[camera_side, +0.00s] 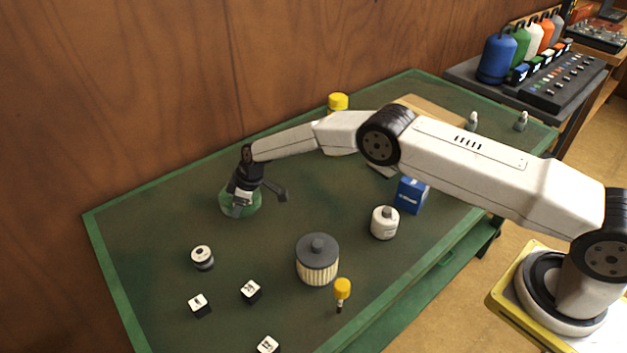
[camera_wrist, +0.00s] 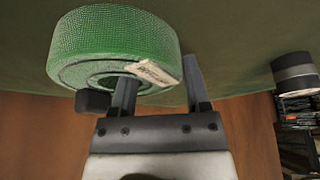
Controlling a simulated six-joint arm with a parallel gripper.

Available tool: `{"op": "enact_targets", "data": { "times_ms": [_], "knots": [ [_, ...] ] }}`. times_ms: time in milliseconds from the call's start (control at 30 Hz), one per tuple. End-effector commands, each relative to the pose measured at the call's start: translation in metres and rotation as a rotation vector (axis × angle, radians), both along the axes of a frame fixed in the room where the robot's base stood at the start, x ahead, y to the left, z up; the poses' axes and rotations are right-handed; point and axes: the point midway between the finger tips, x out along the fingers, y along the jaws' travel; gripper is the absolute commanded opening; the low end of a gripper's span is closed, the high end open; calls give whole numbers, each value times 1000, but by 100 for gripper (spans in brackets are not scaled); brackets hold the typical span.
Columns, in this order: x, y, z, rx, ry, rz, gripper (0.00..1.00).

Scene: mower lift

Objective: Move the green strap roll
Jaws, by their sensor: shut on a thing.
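The green strap roll (camera_side: 229,207) is at the far left part of the green table in the side view, under my gripper (camera_side: 245,192). I cannot tell whether it touches the table. In the wrist view the roll (camera_wrist: 115,38) fills the upper left, with a textured green side, a dark centre hole and a pale label. My gripper (camera_wrist: 160,88) is shut on the roll's wall, with one finger at the hole and the other outside the rim. Part of the roll is hidden by the gripper in the side view.
A ribbed filter (camera_side: 317,263), a white canister (camera_side: 384,223), a blue box (camera_side: 411,195), a small round part (camera_side: 202,257), a yellow-capped tool (camera_side: 342,291) and several small cubes (camera_side: 251,291) stand on the table (camera_side: 150,237). A wooden wall runs behind. The table around the roll is mostly clear.

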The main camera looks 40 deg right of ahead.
Motion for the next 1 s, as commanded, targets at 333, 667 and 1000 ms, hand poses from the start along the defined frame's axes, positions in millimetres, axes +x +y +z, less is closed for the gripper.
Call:
{"op": "enact_targets", "data": {
  "times_ms": [333,667,1000],
  "knots": [
    [0,-3,0,0,0,-1,0],
    [1,-22,1,0,1,-2,0],
    [1,-51,1,1,0,-3,0]
  ]
}}
